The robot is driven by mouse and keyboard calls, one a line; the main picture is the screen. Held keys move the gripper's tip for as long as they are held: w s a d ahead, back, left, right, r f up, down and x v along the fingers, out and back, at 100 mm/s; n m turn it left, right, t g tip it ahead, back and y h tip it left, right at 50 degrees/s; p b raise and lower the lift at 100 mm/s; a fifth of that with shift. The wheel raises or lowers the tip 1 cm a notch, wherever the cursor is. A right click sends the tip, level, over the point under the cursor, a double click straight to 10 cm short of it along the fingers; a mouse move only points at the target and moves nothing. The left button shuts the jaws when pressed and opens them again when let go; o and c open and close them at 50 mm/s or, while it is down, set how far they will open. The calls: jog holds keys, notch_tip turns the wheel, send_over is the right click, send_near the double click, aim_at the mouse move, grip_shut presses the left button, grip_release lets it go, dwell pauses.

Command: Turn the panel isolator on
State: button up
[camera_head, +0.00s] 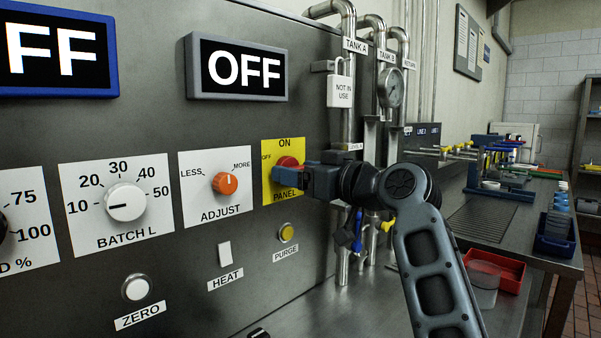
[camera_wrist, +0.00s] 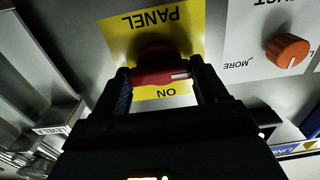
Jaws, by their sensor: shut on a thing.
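The panel isolator is a red rotary handle (camera_head: 288,161) on a yellow plate (camera_head: 284,144) marked ON at the top, OFF at the left and PANEL below. My gripper (camera_head: 287,175) reaches it from the right and is shut on the handle. In the wrist view, upside down, the red handle (camera_wrist: 160,77) lies crosswise between my two fingers (camera_wrist: 160,82). A white mark shows at its right end there, the OFF side of the plate. The fingers hide the handle's lower part in the head view.
A display (camera_head: 240,68) above reads OFF. An orange ADJUST knob (camera_head: 225,183) is left of the plate, with a yellow PURGE button (camera_head: 287,232) below. Vertical pipes (camera_head: 349,110) and a padlock tagged NOT IN USE (camera_head: 340,90) stand close to the right.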

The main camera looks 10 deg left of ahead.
jog(key=c, duration=0.5)
jog(key=shift+o, duration=0.2)
jog(key=shift+m, duration=0.3)
jog(key=shift+w+f+m+p, duration=0.1)
jog(key=shift+m+p, duration=6.6)
jog(key=shift+m, duration=1.9)
jog(key=shift+f, duration=0.1)
jog(key=shift+d, duration=0.1)
jog(key=o, duration=1.1)
jog(key=shift+c, duration=0.2)
